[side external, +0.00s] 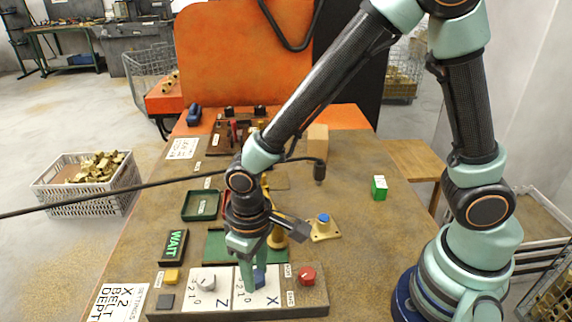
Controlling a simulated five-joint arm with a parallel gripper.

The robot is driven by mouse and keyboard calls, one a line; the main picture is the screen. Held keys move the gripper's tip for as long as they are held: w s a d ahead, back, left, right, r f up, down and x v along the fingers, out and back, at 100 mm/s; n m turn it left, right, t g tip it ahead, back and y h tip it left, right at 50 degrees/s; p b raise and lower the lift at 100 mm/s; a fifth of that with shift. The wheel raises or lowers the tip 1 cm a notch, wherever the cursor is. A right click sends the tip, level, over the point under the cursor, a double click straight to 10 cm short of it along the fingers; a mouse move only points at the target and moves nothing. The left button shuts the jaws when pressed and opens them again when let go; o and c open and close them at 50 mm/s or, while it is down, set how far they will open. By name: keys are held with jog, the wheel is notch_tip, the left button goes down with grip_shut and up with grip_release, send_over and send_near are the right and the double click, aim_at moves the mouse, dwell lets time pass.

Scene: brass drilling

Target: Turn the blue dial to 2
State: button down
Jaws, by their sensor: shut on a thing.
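The blue dial (259,279) sits on the white plate marked X (269,299) on the control panel at the bottom of the side external view. My gripper (252,272) points down over it and is shut on the dial, with a finger hiding part of it. The numbers on the plate's left side are partly visible. I cannot tell which number the dial points to.
A grey dial (206,282) on the plate marked Z stands just left. A red button (306,276) is to the right and a yellow button (172,276) to the left. A blue-topped button on a yellow base (323,228) and a green box (379,187) lie further right.

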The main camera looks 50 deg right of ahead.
jog(key=shift+c, duration=2.4)
grip_release()
notch_tip(320, 180, up, 12)
jog(key=d+r+m+t, duration=0.1)
jog(key=d+r+t, duration=0.1)
jog(key=d, duration=0.7)
jog(key=d+r+m+t, duration=0.2)
jog(key=d+r, duration=0.3)
jog(key=d, duration=0.4)
jog(key=shift+d+r+t, duration=0.25)
jog(key=shift+d+t, duration=0.15)
jog(key=shift+t, duration=0.4)
